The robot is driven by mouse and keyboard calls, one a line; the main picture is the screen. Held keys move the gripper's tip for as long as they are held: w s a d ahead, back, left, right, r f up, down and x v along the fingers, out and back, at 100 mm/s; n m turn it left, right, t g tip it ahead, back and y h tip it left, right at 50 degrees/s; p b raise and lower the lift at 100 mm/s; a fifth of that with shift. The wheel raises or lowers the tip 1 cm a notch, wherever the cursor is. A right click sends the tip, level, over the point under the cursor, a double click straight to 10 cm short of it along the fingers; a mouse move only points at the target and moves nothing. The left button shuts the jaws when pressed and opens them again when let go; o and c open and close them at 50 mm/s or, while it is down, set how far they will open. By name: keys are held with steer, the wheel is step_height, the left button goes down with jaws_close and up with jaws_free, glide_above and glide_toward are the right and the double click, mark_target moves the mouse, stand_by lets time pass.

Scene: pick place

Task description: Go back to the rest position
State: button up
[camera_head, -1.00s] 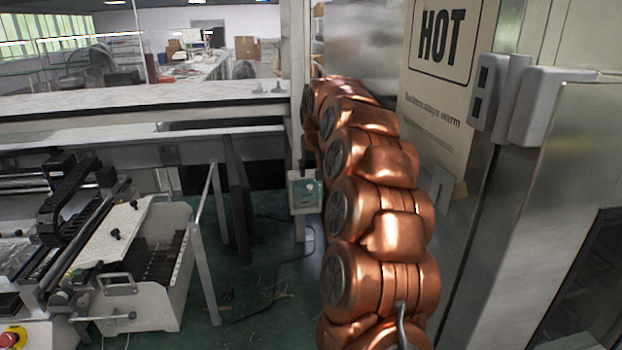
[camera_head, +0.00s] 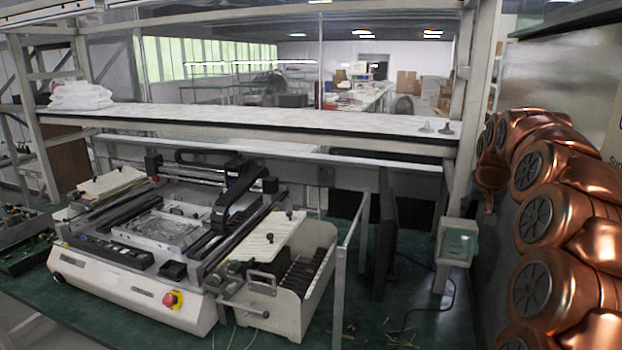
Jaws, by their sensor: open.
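My copper-coloured arm (camera_head: 572,225) fills the right side of the view. It curves from the lower right edge up and away towards the metal wall. Its far end bends down near the shelf post. My gripper does not show in this view, and I see nothing held.
A white bench machine (camera_head: 140,285) with a red button (camera_head: 169,299) stands on the green surface at left and centre. A long shelf (camera_head: 270,122) runs behind it, with white bags (camera_head: 80,95) on its left end. A small grey-green box (camera_head: 456,241) is by the right post.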

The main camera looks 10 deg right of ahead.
steer(key=s+a+f+n+g+y, duration=0.1)
steer(key=s+a+f+n, duration=0.15)
steer(key=s+a, duration=0.65)
steer(key=s+a+f+n+g+y, duration=0.1)
steer(key=s+a+f+g+y, duration=0.15)
steer(key=s+a, duration=0.65)
steer(key=s+a+f+g, duration=0.1)
steer(key=s+a+f, duration=0.2)
steer(key=s, duration=0.5)
steer(key=s+a+f+n+g, duration=0.1)
steer(key=s+a+f, duration=0.3)
steer(key=s, duration=0.4)
steer(key=s+a+f+g, duration=0.2)
steer(key=s+a+f, duration=0.2)
steer(key=s, duration=0.5)
steer(key=shift+a+f+n+h, duration=0.25)
steer(key=shift+a+n+h, duration=0.1)
steer(key=shift+a, duration=0.4)
